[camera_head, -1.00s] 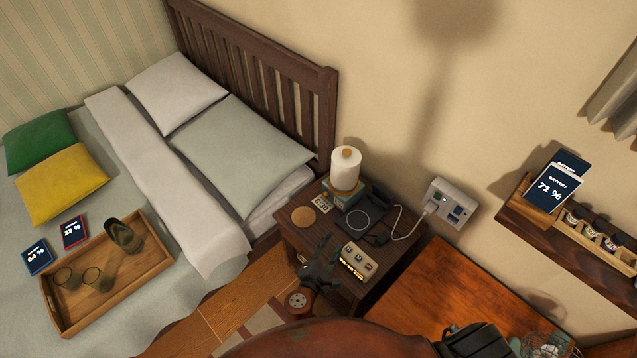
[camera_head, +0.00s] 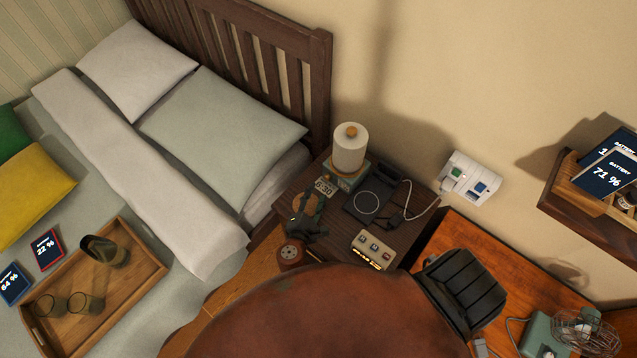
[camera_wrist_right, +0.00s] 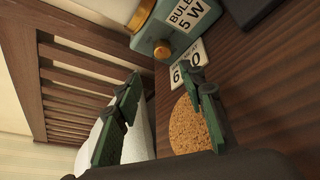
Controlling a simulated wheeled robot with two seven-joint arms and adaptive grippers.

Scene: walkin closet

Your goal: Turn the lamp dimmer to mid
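The lamp (camera_head: 350,148) stands at the back of the nightstand, with a white cylinder shade and a teal base (camera_head: 343,178). In the right wrist view the teal base (camera_wrist_right: 190,15) carries a round brass knob (camera_wrist_right: 162,48) and a label reading "BULB 5 W". My right gripper (camera_head: 308,202) is above the front left of the nightstand, over the cork coaster. In the wrist view my right gripper (camera_wrist_right: 164,78) is open and empty, its fingers pointing towards the knob, apart from it. The knob's setting cannot be read. My left gripper is not in view.
On the nightstand (camera_head: 398,238) are a cork coaster (camera_wrist_right: 187,125), a small clock card (camera_head: 324,187), a black charging pad (camera_head: 367,203) with cable, and a switch box (camera_head: 373,250). The headboard (camera_head: 320,90) rises close on the left. A wall socket unit (camera_head: 470,178) is at the right.

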